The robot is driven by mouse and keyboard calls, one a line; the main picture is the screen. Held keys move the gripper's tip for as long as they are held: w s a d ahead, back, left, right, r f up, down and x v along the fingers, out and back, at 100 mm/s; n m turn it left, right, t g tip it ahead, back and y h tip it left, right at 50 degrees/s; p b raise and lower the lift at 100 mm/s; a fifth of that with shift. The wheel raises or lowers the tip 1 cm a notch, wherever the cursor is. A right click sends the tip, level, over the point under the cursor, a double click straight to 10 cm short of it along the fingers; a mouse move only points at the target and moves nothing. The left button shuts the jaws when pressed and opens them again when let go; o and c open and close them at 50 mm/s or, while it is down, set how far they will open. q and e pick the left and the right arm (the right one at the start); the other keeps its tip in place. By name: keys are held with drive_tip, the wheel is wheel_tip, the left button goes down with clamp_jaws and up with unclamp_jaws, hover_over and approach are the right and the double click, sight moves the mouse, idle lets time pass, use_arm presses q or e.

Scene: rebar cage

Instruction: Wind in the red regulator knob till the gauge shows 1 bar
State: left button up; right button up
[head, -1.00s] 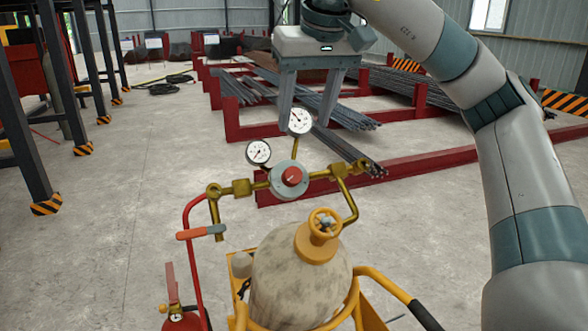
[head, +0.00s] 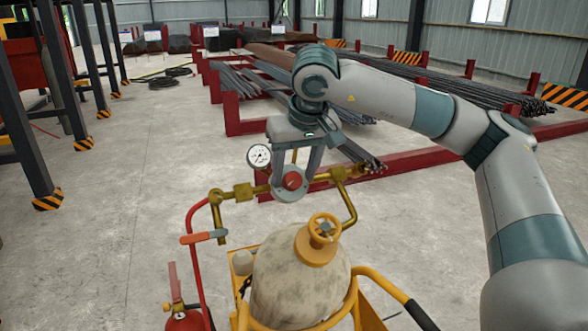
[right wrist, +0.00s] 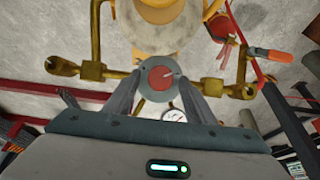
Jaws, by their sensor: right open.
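The red regulator knob (head: 292,181) sits on the round grey regulator body (head: 290,194) of the brass pipework above the gas bottle. It also shows in the right wrist view (right wrist: 161,77), with a pale mark on its face. My right gripper (head: 293,178) is open, its fingers coming down on either side of the knob; I cannot tell whether they touch it. One white gauge (head: 259,156) shows left of the gripper, its reading too small to make out. The other gauge is hidden behind the gripper in the head view. My left gripper is not in view.
The bottle (head: 300,278) with its orange valve wheel (head: 323,230) stands in a yellow cart below. An orange-handled lever (head: 203,237) and red hose (head: 199,260) are at the left. Rebar bundles on red racks (head: 425,157) lie behind.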

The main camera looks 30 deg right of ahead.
drive_tip(key=shift+f, duration=0.35)
drive_tip(key=shift+c, duration=0.3)
drive_tip(key=c, duration=1)
drive_tip(key=shift+o, duration=0.2)
